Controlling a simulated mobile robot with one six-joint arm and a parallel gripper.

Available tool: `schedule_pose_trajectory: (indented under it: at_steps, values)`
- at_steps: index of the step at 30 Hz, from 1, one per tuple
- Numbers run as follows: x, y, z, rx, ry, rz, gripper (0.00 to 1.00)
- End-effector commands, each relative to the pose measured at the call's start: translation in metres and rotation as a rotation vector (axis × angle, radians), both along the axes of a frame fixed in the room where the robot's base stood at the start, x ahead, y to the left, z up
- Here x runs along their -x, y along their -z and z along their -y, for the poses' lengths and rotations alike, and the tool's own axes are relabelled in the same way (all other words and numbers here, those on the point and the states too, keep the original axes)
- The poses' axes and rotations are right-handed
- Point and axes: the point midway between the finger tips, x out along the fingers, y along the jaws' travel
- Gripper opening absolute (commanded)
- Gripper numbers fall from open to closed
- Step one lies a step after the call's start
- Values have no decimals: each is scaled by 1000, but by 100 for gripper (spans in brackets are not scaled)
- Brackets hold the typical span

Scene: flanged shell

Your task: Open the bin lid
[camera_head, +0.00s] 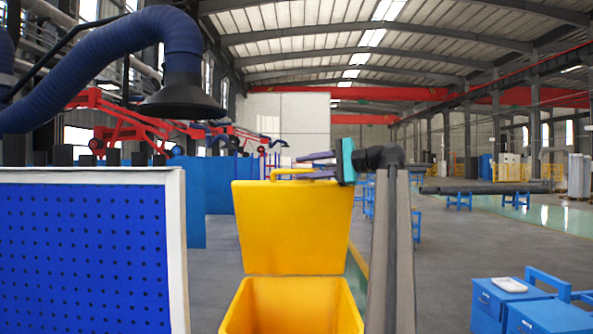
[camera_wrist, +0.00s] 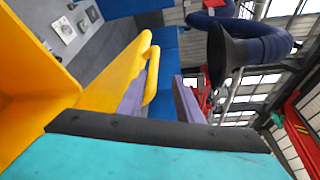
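The yellow bin (camera_head: 290,310) stands in the lower middle of the head view, with its top open. Its lid (camera_head: 292,228) stands almost upright at the back of the opening. A yellow handle (camera_head: 291,171) runs along the lid's upper edge; it also shows in the wrist view (camera_wrist: 151,76). My gripper (camera_head: 294,167) is at the handle, its two purple fingers spread apart. In the wrist view my gripper (camera_wrist: 158,92) has the handle between its fingers, close to the left finger, with a gap to the right finger. Whether the handle touches a finger is unclear.
A blue perforated panel (camera_head: 85,258) with a white frame stands at the left. A blue hose with a dark hood (camera_head: 180,97) hangs above it. Blue cabinets (camera_head: 510,303) stand at the lower right. Open grey floor (camera_head: 450,250) lies to the right.

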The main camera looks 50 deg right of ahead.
Motion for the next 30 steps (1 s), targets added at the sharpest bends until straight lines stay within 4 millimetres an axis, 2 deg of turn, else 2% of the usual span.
schedule_pose_trajectory:
  at_steps: [3,15,21,30]
  values:
    - [20,-5,6,1,2,3,31]
    - [78,-15,25,1,1,6,31]
    - [92,-16,31,1,1,6,31]
    - [95,-16,31,1,0,6,31]
